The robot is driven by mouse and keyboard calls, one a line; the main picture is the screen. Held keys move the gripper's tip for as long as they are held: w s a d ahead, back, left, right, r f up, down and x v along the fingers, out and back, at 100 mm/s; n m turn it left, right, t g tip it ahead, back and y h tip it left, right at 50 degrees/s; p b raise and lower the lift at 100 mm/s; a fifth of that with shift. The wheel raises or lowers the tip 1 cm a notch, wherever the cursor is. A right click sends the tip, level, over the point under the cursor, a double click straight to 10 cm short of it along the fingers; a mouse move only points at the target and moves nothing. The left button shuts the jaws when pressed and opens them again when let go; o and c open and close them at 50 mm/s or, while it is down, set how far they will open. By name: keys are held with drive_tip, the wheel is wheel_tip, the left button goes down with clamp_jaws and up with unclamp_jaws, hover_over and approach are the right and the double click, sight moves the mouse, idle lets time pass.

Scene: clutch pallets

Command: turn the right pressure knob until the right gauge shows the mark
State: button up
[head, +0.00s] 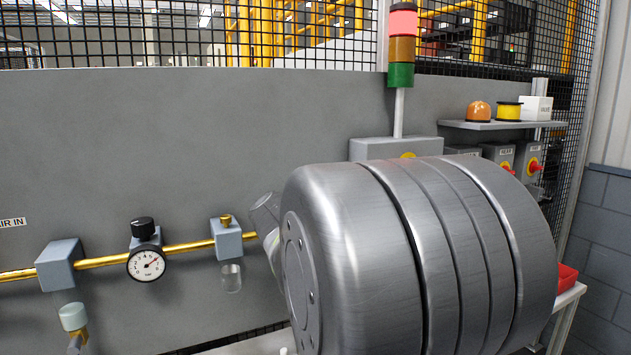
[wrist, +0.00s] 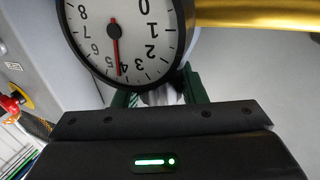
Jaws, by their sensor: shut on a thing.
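The right gauge (wrist: 115,40) is upside down at the top of the wrist view, with a white face and a black rim. Its red needle points close to the 4, between 4 and 5. I cannot make out a separate mark on the visible dial. My gripper (wrist: 158,94) has dark green fingers just beyond the gauge's rim and is shut on the right pressure knob (wrist: 165,97), which is mostly hidden by the gauge and the gripper body. In the head view, my large silver arm link hides the right gauge, its knob and the gripper.
A left gauge (head: 146,264) with its black knob (head: 143,227) sits on the brass pipe (head: 188,246). A grey filter block (head: 226,240) stands right of it. Switch boxes with red knobs (head: 508,168) and a shelf (head: 503,125) are at right.

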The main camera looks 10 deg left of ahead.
drive_tip(key=shift+a+r+m+h+p, duration=0.15)
drive_tip(key=shift+m+h+p, duration=1.25)
drive_tip(key=shift+h+p, duration=1.35)
drive_tip(key=shift+m+h+p, duration=0.85)
drive_tip(key=shift+m+p, duration=0.05)
drive_tip(key=shift+p, duration=0.25)
drive_tip(key=shift+f+m+h, duration=0.2)
drive_tip(key=shift+m+h, duration=0.1)
drive_tip(key=shift+h, duration=0.1)
drive_tip(key=o, duration=1)
drive_tip(key=b+v, duration=0.2)
drive_tip(key=v, duration=1.1)
drive_tip(key=shift+s+b, duration=0.35)
